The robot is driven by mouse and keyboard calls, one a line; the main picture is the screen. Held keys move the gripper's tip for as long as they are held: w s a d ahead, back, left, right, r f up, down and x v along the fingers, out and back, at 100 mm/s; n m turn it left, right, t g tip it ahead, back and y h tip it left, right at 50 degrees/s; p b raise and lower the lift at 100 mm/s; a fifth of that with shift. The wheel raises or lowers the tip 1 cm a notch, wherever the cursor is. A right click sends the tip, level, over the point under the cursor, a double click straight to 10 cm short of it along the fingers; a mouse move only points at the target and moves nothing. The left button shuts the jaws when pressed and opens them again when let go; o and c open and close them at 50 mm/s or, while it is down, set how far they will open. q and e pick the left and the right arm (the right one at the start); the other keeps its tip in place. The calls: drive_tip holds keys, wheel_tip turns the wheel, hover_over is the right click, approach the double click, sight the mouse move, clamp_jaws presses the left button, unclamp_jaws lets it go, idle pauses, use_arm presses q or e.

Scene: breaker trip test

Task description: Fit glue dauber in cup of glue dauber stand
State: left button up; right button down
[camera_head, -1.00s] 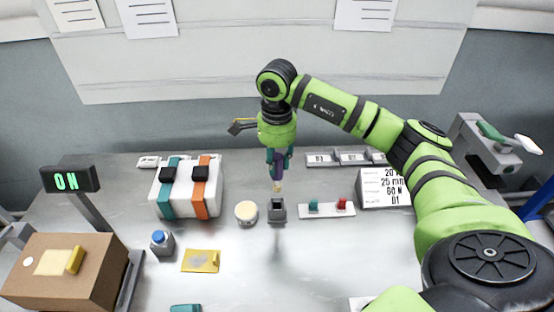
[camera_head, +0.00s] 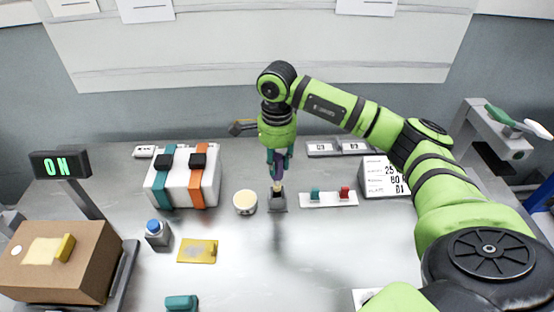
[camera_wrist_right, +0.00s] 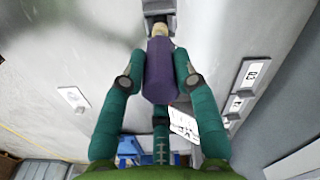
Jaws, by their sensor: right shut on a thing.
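My right gripper (camera_head: 278,165) points straight down, its teal fingers shut on the purple handle of the glue dauber (camera_wrist_right: 160,72). The dauber is upright, with its pale tip pointing down. The glue dauber stand (camera_head: 278,206) is a small grey block with a cup, on the table directly below the gripper. The tip is at the cup's mouth; how far inside it reaches cannot be told. In the right wrist view the stand (camera_wrist_right: 157,7) shows at the top edge, just beyond the tip. My left gripper is not in view.
A round pot with cream contents (camera_head: 245,202) stands close left of the stand. A plate with teal and red pieces (camera_head: 328,200) lies close right. A white block with teal and orange straps (camera_head: 183,187) is farther left. The table in front of the stand is clear.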

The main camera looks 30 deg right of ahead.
sight(277, 177)
drive_tip(key=shift+b, duration=0.4)
idle(1.2)
drive_tip(key=shift+f+b, duration=2.55)
drive_tip(key=shift+f, duration=0.55)
drive_tip(key=c, duration=0.9)
unclamp_jaws()
drive_tip(key=shift+o, duration=0.2)
drive_tip(key=shift+r, duration=0.1)
wheel_tip(277, 177, up, 12)
drive_tip(key=o, duration=0.9)
drive_tip(key=shift+c, duration=0.2)
